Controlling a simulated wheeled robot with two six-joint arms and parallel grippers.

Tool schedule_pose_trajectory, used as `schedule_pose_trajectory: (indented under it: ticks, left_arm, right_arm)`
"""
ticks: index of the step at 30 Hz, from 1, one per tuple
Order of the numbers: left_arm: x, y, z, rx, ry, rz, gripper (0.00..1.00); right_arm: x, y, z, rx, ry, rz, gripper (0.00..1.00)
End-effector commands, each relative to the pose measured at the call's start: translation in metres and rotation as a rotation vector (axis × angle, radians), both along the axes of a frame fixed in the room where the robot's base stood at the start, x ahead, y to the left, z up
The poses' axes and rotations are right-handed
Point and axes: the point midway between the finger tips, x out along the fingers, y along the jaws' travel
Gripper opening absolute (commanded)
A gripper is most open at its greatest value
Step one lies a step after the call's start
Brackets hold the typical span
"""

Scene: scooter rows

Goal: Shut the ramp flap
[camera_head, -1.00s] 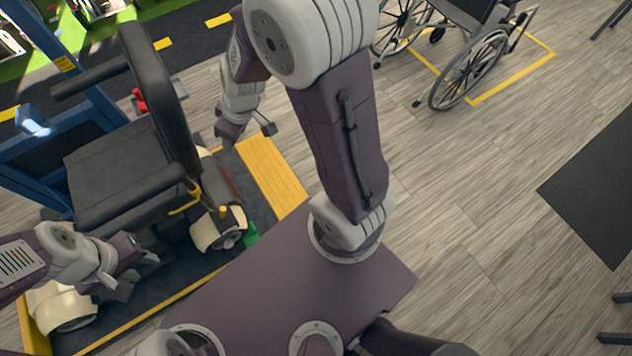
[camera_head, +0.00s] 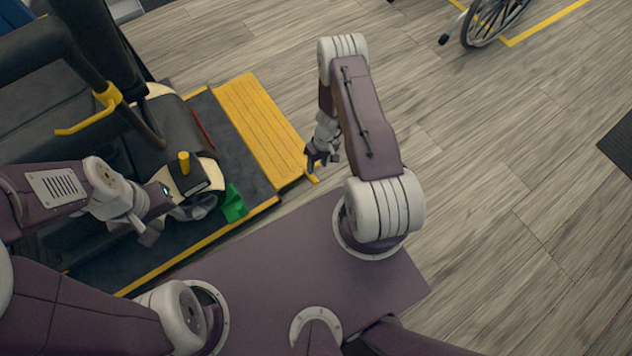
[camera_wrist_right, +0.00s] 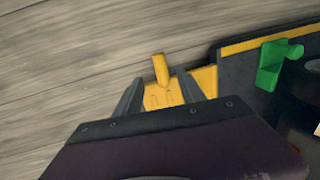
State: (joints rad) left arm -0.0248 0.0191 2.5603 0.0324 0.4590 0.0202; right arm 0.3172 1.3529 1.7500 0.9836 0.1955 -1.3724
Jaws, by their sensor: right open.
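The yellow ramp flap (camera_head: 262,125) lies flat and lowered at the edge of the dark platform (camera_head: 232,150). A yellow handle (camera_head: 313,179) sticks out from its near right corner; the handle also shows in the right wrist view (camera_wrist_right: 161,70). My right gripper (camera_head: 318,160) is open above that corner. In the right wrist view its two fingers (camera_wrist_right: 170,95) stand either side of the flap's corner, with the handle just beyond them; I cannot tell whether they touch. My left gripper (camera_head: 155,215) is beside the scooter's wheel, and its jaws are unclear.
A black-seated scooter (camera_head: 60,110) with cream fenders stands on the platform. A green wedge-shaped piece (camera_head: 234,204) sits near the platform's yellow edge. A wheelchair (camera_head: 495,20) is at the top right. The grey wood floor right of the flap is clear.

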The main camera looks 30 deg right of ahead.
Motion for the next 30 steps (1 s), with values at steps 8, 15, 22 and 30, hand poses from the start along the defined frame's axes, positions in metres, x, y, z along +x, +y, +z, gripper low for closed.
schedule_pose_trajectory:
  ticks: [8,15,22,30]
  left_arm:
    - [0.0,0.0,-0.014,0.0,-0.001,0.0,0.36]
    - [0.0,0.0,-0.051,0.0,-0.001,0.0,0.36]
    - [0.0,0.0,-0.064,0.0,0.0,0.0,0.36]
    - [0.0,0.0,-0.062,0.0,-0.001,0.0,0.36]
  right_arm:
    - [0.0,0.002,-0.018,-0.001,-0.001,0.001,0.47]
    - [0.0,0.011,-0.07,-0.001,-0.001,0.0,0.47]
    - [0.0,0.015,-0.089,-0.001,-0.003,-0.001,0.47]
    - [0.0,0.015,-0.088,-0.001,-0.003,0.0,0.41]
